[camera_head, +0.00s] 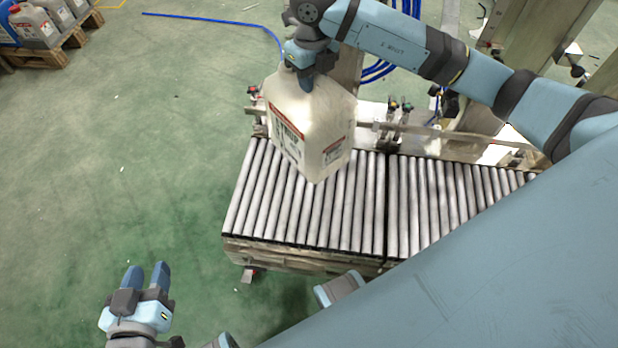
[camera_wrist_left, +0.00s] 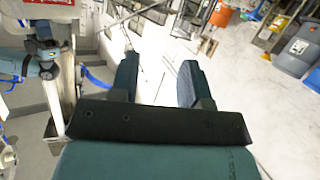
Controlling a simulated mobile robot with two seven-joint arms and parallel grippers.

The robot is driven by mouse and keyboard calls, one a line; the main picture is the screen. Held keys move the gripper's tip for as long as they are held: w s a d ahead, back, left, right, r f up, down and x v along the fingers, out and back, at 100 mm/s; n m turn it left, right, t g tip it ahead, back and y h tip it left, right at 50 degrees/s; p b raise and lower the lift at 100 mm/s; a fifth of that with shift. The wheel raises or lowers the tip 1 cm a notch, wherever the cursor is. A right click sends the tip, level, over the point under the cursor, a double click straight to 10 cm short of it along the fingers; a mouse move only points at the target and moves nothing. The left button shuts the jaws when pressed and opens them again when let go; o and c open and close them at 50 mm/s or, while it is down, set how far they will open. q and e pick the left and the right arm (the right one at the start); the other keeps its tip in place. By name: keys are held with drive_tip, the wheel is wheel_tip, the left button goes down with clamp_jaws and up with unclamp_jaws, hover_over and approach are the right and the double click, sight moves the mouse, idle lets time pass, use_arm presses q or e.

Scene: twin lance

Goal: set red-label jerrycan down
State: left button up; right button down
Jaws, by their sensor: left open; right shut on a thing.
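The red-label jerrycan (camera_head: 312,130) is a white, box-shaped can with red-bordered labels. My right gripper (camera_head: 300,68) is shut on its top, at the handle, which the fingers partly hide. The can hangs tilted in the picture over the left part of the roller conveyor (camera_head: 262,195); I cannot tell whether its bottom corner touches the rollers. The jerrycan also shows, cut off, at the top left of the left wrist view (camera_wrist_left: 38,10). My left gripper (camera_head: 147,275) is open and empty, low at the left over the floor, apart from the can and conveyor.
Rollers are bare in front of the can and to its right. A metal side rail with fittings (camera_head: 392,128) runs along the conveyor's far side. A blue hose (camera_head: 210,18) lies on the green floor. Other jerrycans (camera_head: 38,25) stand on a pallet at the far left.

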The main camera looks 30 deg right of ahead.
drive_tip(key=shift+f+m, duration=0.25)
drive_tip(key=shift+m, duration=0.05)
wheel_tip(320, 180, down, 20)
drive_tip(key=b, duration=0.5)
drive_tip(key=shift+r, duration=0.3)
drive_tip(key=shift+f, duration=0.2)
use_arm(q)
drive_tip(key=d+r+t+h, duration=0.3)
drive_tip(key=r+t, duration=0.1)
drive_tip(key=r, duration=0.5)
drive_tip(key=shift+w+d+h, duration=0.3)
drive_tip(key=shift+w, duration=0.15)
use_arm(e)
drive_tip(key=c, duration=1)
unclamp_jaws()
use_arm(q)
drive_tip(key=shift+r, duration=0.1)
use_arm(e)
drive_tip(key=shift+r, duration=0.1)
